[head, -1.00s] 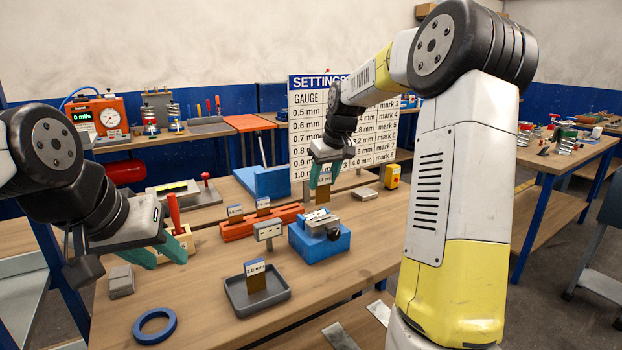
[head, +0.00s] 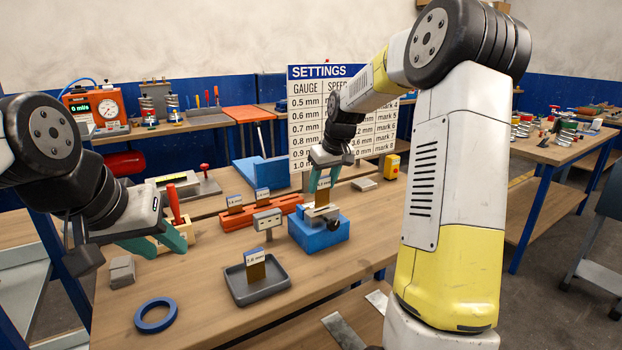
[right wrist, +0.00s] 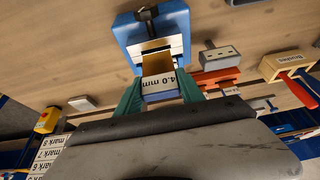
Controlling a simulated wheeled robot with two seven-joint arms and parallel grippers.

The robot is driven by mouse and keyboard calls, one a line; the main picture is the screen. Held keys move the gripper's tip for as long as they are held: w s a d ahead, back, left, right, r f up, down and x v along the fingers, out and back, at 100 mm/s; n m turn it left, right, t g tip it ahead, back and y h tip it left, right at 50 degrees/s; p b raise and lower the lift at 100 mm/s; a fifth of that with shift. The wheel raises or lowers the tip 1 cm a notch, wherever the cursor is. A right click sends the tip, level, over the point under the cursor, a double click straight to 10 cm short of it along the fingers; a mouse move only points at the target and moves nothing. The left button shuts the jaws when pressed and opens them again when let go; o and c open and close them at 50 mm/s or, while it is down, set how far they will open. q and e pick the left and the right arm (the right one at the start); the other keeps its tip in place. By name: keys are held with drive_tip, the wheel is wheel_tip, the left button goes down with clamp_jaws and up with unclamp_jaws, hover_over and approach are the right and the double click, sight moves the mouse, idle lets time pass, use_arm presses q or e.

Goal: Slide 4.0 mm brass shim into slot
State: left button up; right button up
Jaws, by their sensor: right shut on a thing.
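My right gripper (head: 322,182) is shut on the brass shim (head: 322,198), held upright over the blue block (head: 322,236) with a pale metal top. In the right wrist view the shim (right wrist: 157,64) bears a "4.0 mm" label (right wrist: 161,84) between the green fingers, and its brass end reaches the metal top of the block (right wrist: 126,34). The slot is hidden at the contact, so I cannot tell how deep the shim's lower edge sits. My left gripper (head: 158,243) is open and empty at the left, above the table.
A grey tray (head: 282,292) holds another labelled shim (head: 256,272). A small grey gauge box (head: 266,219) stands left of the block, with an orange rack (head: 235,221) of shims behind. A blue ring (head: 140,322) lies front left.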

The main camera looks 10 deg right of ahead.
sight(323, 195)
drive_tip(key=shift+f, duration=2.15)
drive_tip(key=o, duration=1.5)
drive_tip(key=s+a+r+m, duration=0.1)
drive_tip(key=s+a+r, duration=0.2)
drive_tip(key=s+r, duration=1.2)
drive_tip(key=s+a+f+m+t, duration=0.1)
drive_tip(key=s+f+m, duration=0.1)
drive_tip(key=s, duration=1.6)
drive_tip(key=shift+a+f+t+y, duration=0.3)
drive_tip(key=shift+a+f+t, duration=0.1)
drive_tip(key=shift+f, duration=0.2)
